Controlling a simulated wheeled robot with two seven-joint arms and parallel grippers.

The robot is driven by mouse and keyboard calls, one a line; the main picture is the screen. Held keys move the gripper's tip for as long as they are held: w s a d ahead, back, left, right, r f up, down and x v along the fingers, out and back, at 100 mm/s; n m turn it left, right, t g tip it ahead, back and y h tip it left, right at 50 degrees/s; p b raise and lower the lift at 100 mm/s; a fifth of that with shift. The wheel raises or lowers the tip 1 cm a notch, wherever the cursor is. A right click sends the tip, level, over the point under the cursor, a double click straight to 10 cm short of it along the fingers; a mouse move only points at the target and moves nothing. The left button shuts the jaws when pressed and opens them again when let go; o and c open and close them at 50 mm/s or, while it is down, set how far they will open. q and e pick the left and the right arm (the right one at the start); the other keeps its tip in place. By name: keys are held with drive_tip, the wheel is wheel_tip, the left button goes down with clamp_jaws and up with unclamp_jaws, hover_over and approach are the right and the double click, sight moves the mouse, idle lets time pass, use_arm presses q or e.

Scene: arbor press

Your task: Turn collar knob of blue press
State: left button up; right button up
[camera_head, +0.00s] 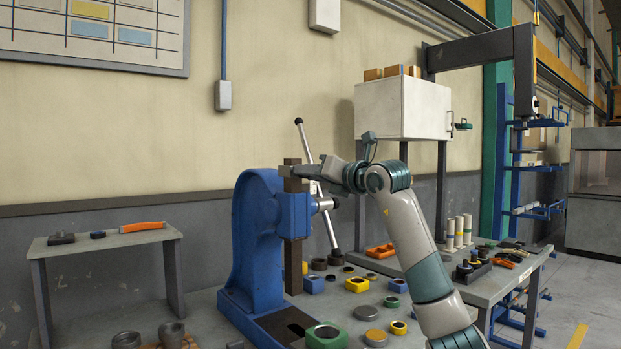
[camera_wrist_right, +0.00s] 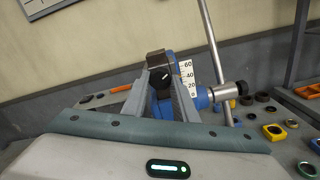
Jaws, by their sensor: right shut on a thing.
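The blue press (camera_head: 258,235) stands on the bench, with a dark vertical ram (camera_head: 293,250) and a steel lever (camera_head: 306,150). My right gripper (camera_head: 303,171) reaches in from the right to the top of the press head. In the right wrist view, my right gripper (camera_wrist_right: 161,88) has its two fingers on either side of the dark collar knob (camera_wrist_right: 160,77), which bears a white mark, and is shut on it. A white scale (camera_wrist_right: 188,76) numbered 0 to 60 is beside it. In the head view the knob is hidden behind the fingers. My left gripper is not in view.
Blue, green and yellow blocks, such as a yellow one (camera_head: 357,284), and dark rings lie on the bench right of the press. A white cabinet (camera_head: 400,108) stands behind my right arm. A side table (camera_head: 105,238) is at left.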

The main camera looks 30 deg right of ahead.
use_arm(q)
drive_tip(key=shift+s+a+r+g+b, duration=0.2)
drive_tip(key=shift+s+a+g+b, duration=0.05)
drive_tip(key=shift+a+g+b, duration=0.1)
use_arm(e)
drive_tip(key=m, duration=0.6)
drive_tip(key=shift+r, duration=0.15)
drive_tip(key=o, duration=1.1)
drive_tip(key=shift+c, duration=0.2)
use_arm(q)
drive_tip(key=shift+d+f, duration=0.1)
use_arm(e)
drive_tip(key=shift+s, duration=0.1)
